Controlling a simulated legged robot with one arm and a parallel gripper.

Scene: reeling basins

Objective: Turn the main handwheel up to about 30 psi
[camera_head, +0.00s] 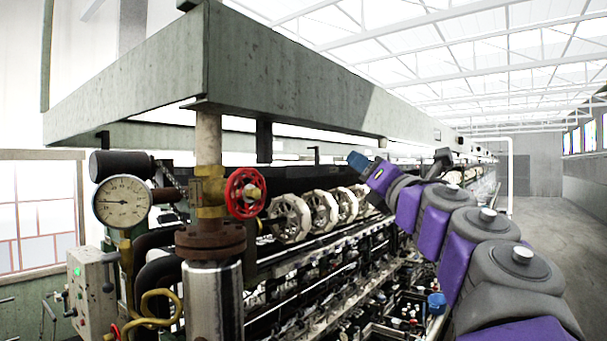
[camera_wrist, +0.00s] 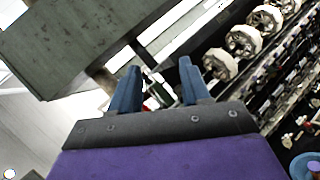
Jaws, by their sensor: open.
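The red handwheel (camera_head: 245,193) sits on a brass valve on the vertical pipe, left of centre in the head view. The round white pressure gauge (camera_head: 122,201) is left of it. Its dark needle points about left, and its numbers are too small to read. My gripper (camera_head: 357,161) is up and to the right of the red wheel, well apart from it. In the wrist view my gripper (camera_wrist: 160,78) shows two blue fingers spread wide with nothing held. Small red and green parts show beyond the fingers; I cannot tell whether they include the wheel.
Several pale reeling wheels (camera_head: 290,218) line the machine between the red wheel and my arm. A grey overhead beam (camera_head: 290,80) runs above. A control box (camera_head: 92,290) stands below the gauge. Open floor (camera_head: 560,225) lies to the right.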

